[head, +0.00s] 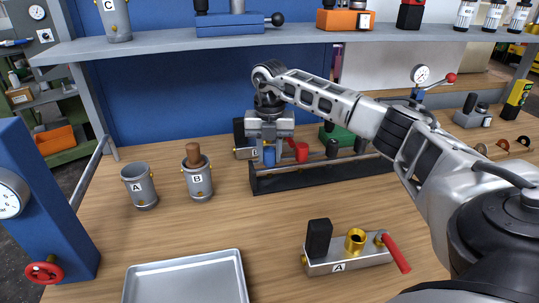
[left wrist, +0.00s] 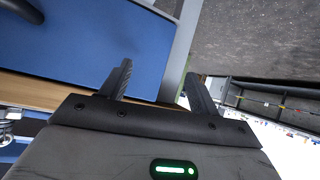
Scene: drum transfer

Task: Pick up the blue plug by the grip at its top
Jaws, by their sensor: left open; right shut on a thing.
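The blue plug (head: 269,156) is at the left end of a long black rack (head: 320,176) on the bench. In the head view my right gripper (head: 269,146) reaches down over it from above, shut with the plug between its fingers. The fingers hide the plug's top. Whether its lower end is seated in the rack or just clear of it, I cannot tell. My left gripper (left wrist: 159,80) shows only in the left wrist view, with its two fingers apart and nothing between them, away from the plug.
A red plug (head: 300,151) and dark plugs stand along the rack. Cups A (head: 139,187) and B (head: 197,178) stand left of it. An empty metal tray (head: 187,280) and a fixture A (head: 347,259) lie in front. A grey shelf (head: 270,42) runs above. Bare bench lies between.

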